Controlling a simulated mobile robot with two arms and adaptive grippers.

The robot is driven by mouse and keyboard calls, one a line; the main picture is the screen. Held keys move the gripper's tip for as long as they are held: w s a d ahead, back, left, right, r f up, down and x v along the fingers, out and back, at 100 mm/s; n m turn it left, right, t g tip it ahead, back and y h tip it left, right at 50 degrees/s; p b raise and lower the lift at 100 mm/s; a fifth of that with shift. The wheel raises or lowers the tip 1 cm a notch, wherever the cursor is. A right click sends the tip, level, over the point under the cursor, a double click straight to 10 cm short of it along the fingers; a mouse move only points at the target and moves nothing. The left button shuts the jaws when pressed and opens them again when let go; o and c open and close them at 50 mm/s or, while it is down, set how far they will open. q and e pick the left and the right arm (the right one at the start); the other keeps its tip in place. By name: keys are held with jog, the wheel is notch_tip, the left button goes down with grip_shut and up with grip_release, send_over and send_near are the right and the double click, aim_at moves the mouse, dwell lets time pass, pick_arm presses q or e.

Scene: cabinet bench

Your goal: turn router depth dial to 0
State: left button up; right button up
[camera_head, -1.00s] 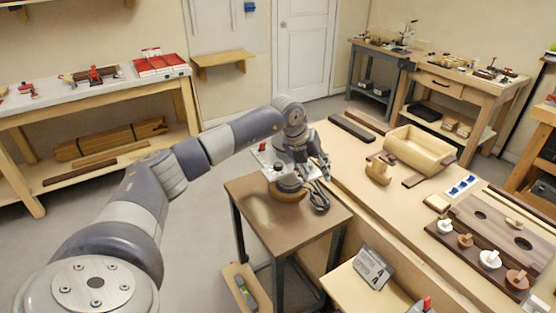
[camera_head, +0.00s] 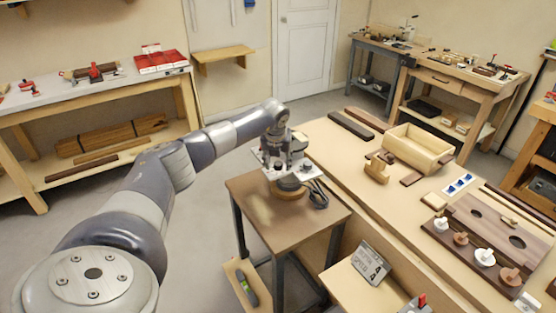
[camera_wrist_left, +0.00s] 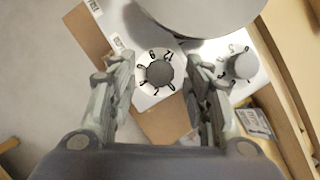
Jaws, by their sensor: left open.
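The router (camera_head: 290,188) stands on a small brown-topped table, with a grey upper plate, a wooden-coloured round base and a dark cable beside it. My left gripper (camera_head: 279,160) is over the router's plate and partly hides it. In the left wrist view my left gripper (camera_wrist_left: 158,58) is open, one finger on each side of a white dial (camera_wrist_left: 159,73) with a dark centre knob and black numerals, one looking like 12. I cannot tell whether the fingers touch it. A second, paler numbered dial (camera_wrist_left: 240,65) lies right of the right finger. My right gripper is not in view.
A large grey rounded part (camera_wrist_left: 205,12) fills the top of the wrist view, close to the fingers. The long workbench (camera_head: 345,155) adjoins on the right, with a wooden box (camera_head: 418,150) and several knobbed pieces. A grey sign (camera_head: 369,262) stands in front.

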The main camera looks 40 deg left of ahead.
pick_arm(q)
jog(key=shift+w+a+f, duration=0.1)
jog(key=shift+f, duration=0.35)
jog(key=c, duration=1)
jog(key=shift+c, duration=0.2)
jog(key=m+b, duration=0.1)
jog(key=m, duration=0.1)
jog(key=m+h+b, duration=0.1)
jog(key=m+b, duration=0.1)
jog(key=shift+a+f+t+h, duration=0.1)
jog(key=shift+a+t+h, duration=0.1)
jog(key=shift+t+h, duration=0.15)
jog(key=m+h+b, duration=0.1)
jog(key=m, duration=0.3)
jog(key=shift+b, duration=0.35)
jog(key=m+h+b, duration=0.1)
jog(key=m, duration=0.1)
jog(key=shift+a+m+b, duration=0.1)
jog(key=shift+m+b, duration=0.2)
jog(key=shift+m+h+b, duration=0.65)
jog(key=shift+m+b, duration=0.4)
jog(key=shift+m, duration=0.35)
jog(key=shift+w+a+m+b, duration=0.1)
jog(key=shift+m+b, duration=0.6)
jog(key=shift+b, duration=0.25)
